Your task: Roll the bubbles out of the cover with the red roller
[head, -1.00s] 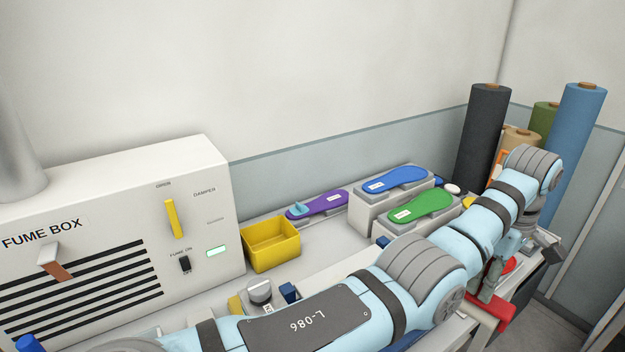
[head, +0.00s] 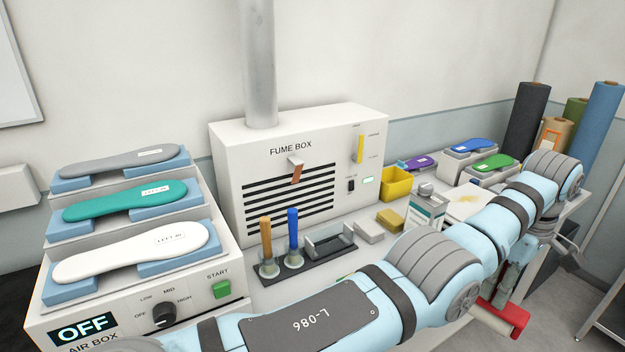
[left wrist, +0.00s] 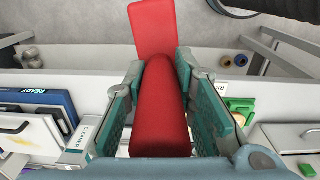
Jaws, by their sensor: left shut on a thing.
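The red roller (head: 503,317) is at the front right, below the bench's front edge in the head view. In the left wrist view the red roller (left wrist: 160,110) lies lengthwise between the two teal finger pads. My left gripper (head: 502,291) is shut on it; its fingers also show in the left wrist view (left wrist: 160,82). A wider red piece stands beyond the fingertips. I cannot make out the cover or any bubbles; my left arm hides part of the bench. My right gripper is in neither view.
The air box (head: 200,284) carries grey, teal and white insoles at left. The fume box (head: 300,165), brush stand (head: 320,262), yellow bin (head: 396,184) and cleaner carton (head: 427,210) line the bench. Blue (head: 468,146) and green (head: 493,163) insoles rest on grey blocks. Open floor lies front right.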

